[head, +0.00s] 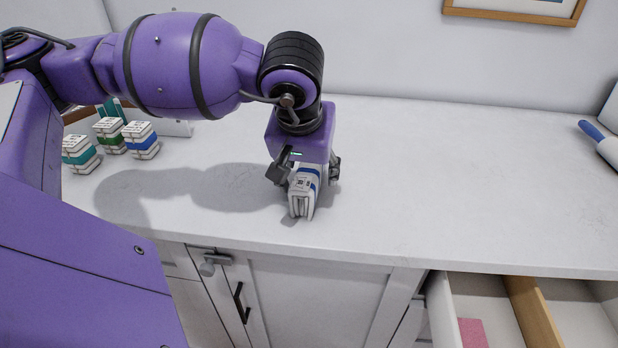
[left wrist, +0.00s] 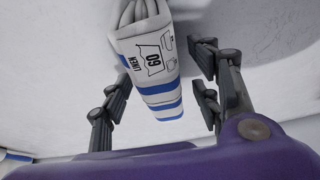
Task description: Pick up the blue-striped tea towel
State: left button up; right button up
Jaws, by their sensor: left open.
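A folded white tea towel with blue stripes (head: 302,195) stands on the white counter near its front edge. It also shows in the left wrist view (left wrist: 150,62), with a printed label reading LINEN 60. My left gripper (head: 306,172) points down over it, open, with a finger at either side of the towel. In the left wrist view there is a visible gap on the right, and I cannot tell whether the left finger touches. Part of the towel is hidden under the gripper. My right gripper is not in view.
Folded towels with teal (head: 80,155), green (head: 110,135) and blue (head: 141,140) bands stand at the counter's left. A blue-handled item (head: 600,143) lies at the far right. An open drawer (head: 490,305) holds something pink (head: 472,333). The counter's middle right (head: 450,180) is clear.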

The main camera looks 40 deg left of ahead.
pick_arm(q)
jog(key=c, duration=1.3)
jog(key=shift+o, duration=0.2)
jog(key=shift+w+r, duration=0.1)
jog(key=shift+r, duration=0.4)
notch_tip(320, 180, up, 3)
jog(key=shift+f, duration=0.2)
jog(key=s+d+r, duration=0.1)
jog(key=r, duration=0.1)
jog(key=s+d+r, duration=0.1)
jog(key=s+r, duration=0.1)
jog(key=s+d+r, duration=0.1)
jog(key=r, duration=0.1)
jog(key=shift+s+p, duration=0.3)
jog(key=s+d+r+b, duration=0.3)
jog(key=s+d+b, duration=0.1)
jog(key=s, duration=0.3)
jog(key=shift+s+d+b, duration=0.2)
jog(key=shift+s+b, duration=0.05)
jog(key=shift+b, duration=0.25)
